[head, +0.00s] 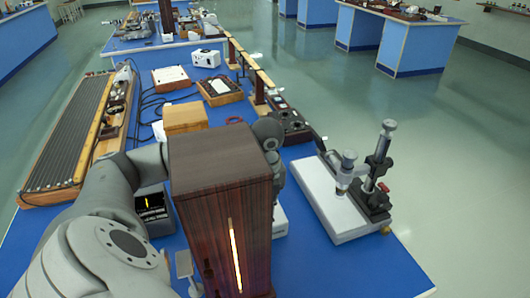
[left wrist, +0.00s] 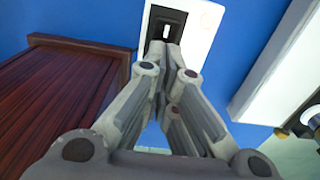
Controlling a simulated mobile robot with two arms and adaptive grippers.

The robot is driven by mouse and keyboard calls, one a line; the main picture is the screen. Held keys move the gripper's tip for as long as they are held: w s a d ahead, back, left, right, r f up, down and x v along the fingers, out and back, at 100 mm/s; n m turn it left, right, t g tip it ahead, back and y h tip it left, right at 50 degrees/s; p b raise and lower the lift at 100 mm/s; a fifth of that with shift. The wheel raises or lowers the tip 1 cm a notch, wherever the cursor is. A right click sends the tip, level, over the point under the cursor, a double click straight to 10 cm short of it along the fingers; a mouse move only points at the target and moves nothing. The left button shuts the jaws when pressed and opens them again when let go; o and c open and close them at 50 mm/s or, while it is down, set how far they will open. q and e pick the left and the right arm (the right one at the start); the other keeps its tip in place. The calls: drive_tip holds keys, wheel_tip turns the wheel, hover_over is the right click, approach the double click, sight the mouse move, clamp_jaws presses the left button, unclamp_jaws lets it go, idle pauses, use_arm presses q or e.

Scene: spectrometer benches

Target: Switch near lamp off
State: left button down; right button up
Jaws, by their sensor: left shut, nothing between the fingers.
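A tall dark wooden box (head: 220,165) with a glowing vertical slit (head: 236,255) stands at the near end of the blue bench; it looks like the near lamp, lit. In the left wrist view its wood (left wrist: 65,85) is at left. Beside it lies a white switch box (left wrist: 200,25) with a black recess and a small white lever (left wrist: 166,32). It partly shows in the head view (head: 280,220), right of the wooden box. My left gripper (left wrist: 164,50) is shut and empty, its tips over or at the switch's lower edge; contact is unclear. My right gripper is out of view.
A white-based instrument (head: 335,205) with a dark post stands close on the right; its base edge (left wrist: 285,60) shows in the wrist view. A small black display box (head: 150,205) sits left of the lamp. Bare blue bench lies at the front right.

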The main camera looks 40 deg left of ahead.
use_arm(q)
drive_tip(key=shift+r+p, duration=1.45)
drive_tip(key=shift+r, duration=1)
